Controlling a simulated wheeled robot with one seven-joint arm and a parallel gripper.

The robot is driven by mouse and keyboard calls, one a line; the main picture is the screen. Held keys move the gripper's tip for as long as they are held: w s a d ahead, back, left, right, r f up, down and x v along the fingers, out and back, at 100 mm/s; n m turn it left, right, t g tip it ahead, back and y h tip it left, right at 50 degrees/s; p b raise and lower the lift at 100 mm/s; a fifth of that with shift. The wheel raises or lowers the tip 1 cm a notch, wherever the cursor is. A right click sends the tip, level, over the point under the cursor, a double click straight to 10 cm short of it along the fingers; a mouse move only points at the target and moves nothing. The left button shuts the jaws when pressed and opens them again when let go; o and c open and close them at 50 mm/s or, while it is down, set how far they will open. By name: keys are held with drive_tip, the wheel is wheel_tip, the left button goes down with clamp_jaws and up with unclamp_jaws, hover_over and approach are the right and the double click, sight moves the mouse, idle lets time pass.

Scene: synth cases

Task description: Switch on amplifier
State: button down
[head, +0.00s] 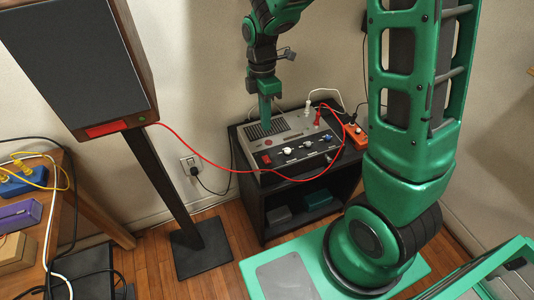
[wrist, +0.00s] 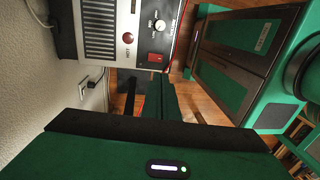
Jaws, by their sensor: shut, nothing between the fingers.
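The amplifier (head: 315,137) is a grey and cream box with a slotted grille, knobs and a red switch (head: 266,158) at the left of its front panel. It lies on a low black cabinet (head: 284,188). In the wrist view the amplifier (wrist: 141,44) fills the upper middle, with the red switch (wrist: 155,58), a white knob (wrist: 160,25) and a dark red round lamp (wrist: 128,38). I cannot tell the switch position. My green gripper (head: 265,122) is shut and empty, pointing down over the amplifier's left grille area, behind the switch. Whether it touches the top is unclear.
A speaker (head: 75,60) on a black stand (head: 178,185) stands left, with a red cable (head: 200,160) running towards the amplifier. An orange power strip (head: 355,136) lies at the cabinet's right. A wall socket (head: 190,162) is behind. A wooden table (head: 84,200) with cables is at far left.

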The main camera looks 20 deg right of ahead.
sight(266, 159)
drive_tip(key=f, duration=0.4)
drive_tip(key=s+f, duration=0.1)
drive_tip(key=f, duration=0.9)
drive_tip(key=shift+s, duration=0.35)
drive_tip(key=shift+r, duration=0.1)
drive_tip(key=shift+s, duration=0.1)
drive_tip(key=shift+w, duration=0.85)
drive_tip(key=shift+r, duration=0.1)
wheel_tip(266, 159, up, 14)
drive_tip(key=w, duration=0.1)
drive_tip(key=shift+w, duration=0.4)
